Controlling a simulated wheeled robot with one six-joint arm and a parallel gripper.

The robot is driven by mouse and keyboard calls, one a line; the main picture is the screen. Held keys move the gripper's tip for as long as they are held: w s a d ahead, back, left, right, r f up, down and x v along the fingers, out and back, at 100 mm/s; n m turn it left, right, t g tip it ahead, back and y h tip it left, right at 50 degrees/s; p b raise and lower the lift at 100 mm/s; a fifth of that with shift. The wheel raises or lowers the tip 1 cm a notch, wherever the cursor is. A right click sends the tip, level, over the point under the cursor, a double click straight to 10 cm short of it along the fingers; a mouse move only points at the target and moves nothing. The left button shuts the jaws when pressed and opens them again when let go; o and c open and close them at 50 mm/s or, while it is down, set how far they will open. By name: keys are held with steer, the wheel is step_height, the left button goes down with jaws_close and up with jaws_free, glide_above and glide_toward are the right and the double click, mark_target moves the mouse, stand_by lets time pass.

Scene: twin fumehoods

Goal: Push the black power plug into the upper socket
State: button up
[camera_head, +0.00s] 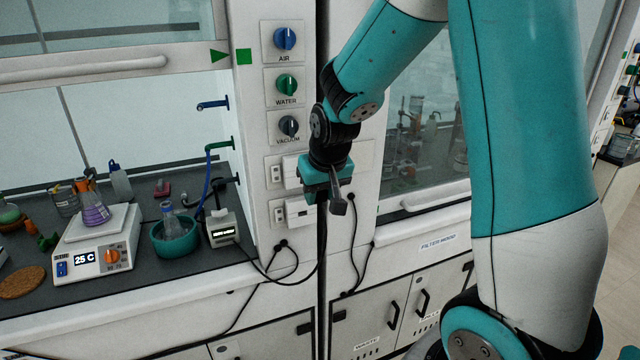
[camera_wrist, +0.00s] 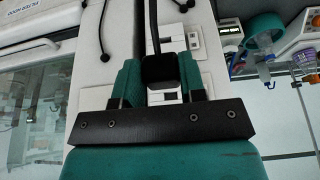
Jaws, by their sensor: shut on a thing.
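My gripper (camera_head: 325,188) is in front of the white post between the two hoods, beside the socket panels. In the wrist view (camera_wrist: 160,78) its two teal fingers are shut on the black power plug (camera_wrist: 160,68). The plug also shows in the head view (camera_head: 338,206), at the gripper's lower right. Its dark cable (camera_wrist: 153,25) leads away from it. The upper socket panel (camera_head: 277,171) is left of my gripper, its right part covered by the gripper. The lower socket panel (camera_head: 280,214) is beneath it. I cannot tell whether the plug touches a socket.
Air, water and vacuum knobs (camera_head: 287,84) are above the sockets. Black cables (camera_head: 292,262) hang below them. The left bench holds a scale (camera_head: 98,245) with a flask, a teal bowl (camera_head: 175,240) and a small display box (camera_head: 220,228). A glass sash (camera_head: 425,130) is at right.

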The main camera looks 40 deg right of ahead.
steer(key=shift+r, duration=0.15)
steer(key=shift+w+d+p, duration=0.15)
steer(key=shift+w+d, duration=0.15)
steer(key=shift+w, duration=0.6)
steer(key=shift+w+d+p, duration=0.2)
steer(key=shift+w+d, duration=0.05)
steer(key=shift+w, duration=0.7)
steer(key=shift+w+d+p, duration=0.15)
steer(key=shift+w+d, duration=0.15)
steer(key=shift+w, duration=0.6)
steer(key=shift+w, duration=0.1)
steer(key=shift+w, duration=0.2)
steer(key=shift+w+d+p, duration=0.15)
steer(key=shift+w+d, duration=0.05)
steer(key=shift+w, duration=0.35)
steer(key=shift+w+d+p, duration=0.15)
steer(key=shift+w+d, duration=0.05)
steer(key=shift+w, duration=0.35)
steer(key=o, duration=1)
steer(key=b+v, duration=0.4)
steer(key=v, duration=1.3)
steer(key=shift+r, duration=0.2)
